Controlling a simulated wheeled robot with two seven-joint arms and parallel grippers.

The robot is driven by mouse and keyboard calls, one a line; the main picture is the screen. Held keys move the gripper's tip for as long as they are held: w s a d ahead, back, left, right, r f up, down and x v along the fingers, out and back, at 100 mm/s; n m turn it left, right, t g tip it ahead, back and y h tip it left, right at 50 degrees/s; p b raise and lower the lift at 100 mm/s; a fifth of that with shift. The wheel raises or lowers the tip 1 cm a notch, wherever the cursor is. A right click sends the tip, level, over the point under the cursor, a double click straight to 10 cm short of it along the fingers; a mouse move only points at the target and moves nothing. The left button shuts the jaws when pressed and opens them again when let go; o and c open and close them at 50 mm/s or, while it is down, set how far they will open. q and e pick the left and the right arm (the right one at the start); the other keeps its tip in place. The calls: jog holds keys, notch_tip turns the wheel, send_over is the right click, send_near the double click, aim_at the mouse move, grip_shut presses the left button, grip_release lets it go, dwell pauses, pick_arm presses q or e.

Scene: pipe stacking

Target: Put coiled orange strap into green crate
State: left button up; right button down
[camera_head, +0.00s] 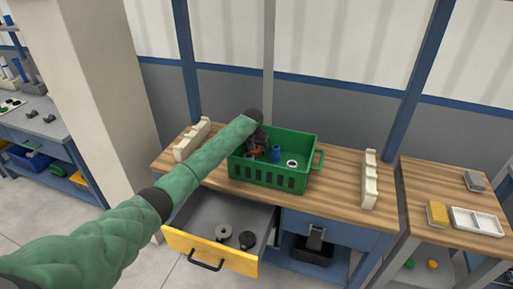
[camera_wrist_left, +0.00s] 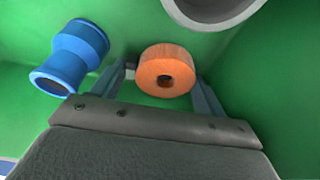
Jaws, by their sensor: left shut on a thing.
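The green crate (camera_head: 270,178) stands on the wooden workbench in the head view. My left arm reaches in from the left, and my left gripper (camera_head: 256,143) is at the crate's left part, over or inside it. In the left wrist view my left gripper (camera_wrist_left: 163,82) has the coiled orange strap (camera_wrist_left: 165,62) between its two fingers, with green crate walls around it.
In the crate are a blue pipe fitting (camera_head: 276,153) and a white ring (camera_head: 292,164). Cream racks stand left (camera_head: 192,140) and right (camera_head: 369,180) of the crate. Below, an open drawer (camera_head: 212,251) holds round parts.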

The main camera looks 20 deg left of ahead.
pick_arm(q)
jog(key=shift+f, duration=0.25)
pick_arm(e)
jog(key=shift+f, duration=0.2)
pick_arm(q)
jog(key=shift+f, duration=0.1)
jog(key=o, duration=0.7)
jog(key=shift+r, duration=0.25)
jog(key=b+v, duration=0.3)
jog(key=v, duration=0.8)
jog(key=shift+s+r, duration=0.1)
jog(key=shift+r, duration=0.25)
pick_arm(e)
notch_tip(320, 180, up, 8)
jog(key=w+a, duration=0.1)
jog(key=shift+w+a+r, duration=0.25)
jog(key=shift+w+a, duration=0.1)
jog(key=shift+w, duration=0.05)
pick_arm(q)
jog(key=shift+r, duration=0.1)
pick_arm(e)
jog(key=shift+f, duration=0.1)
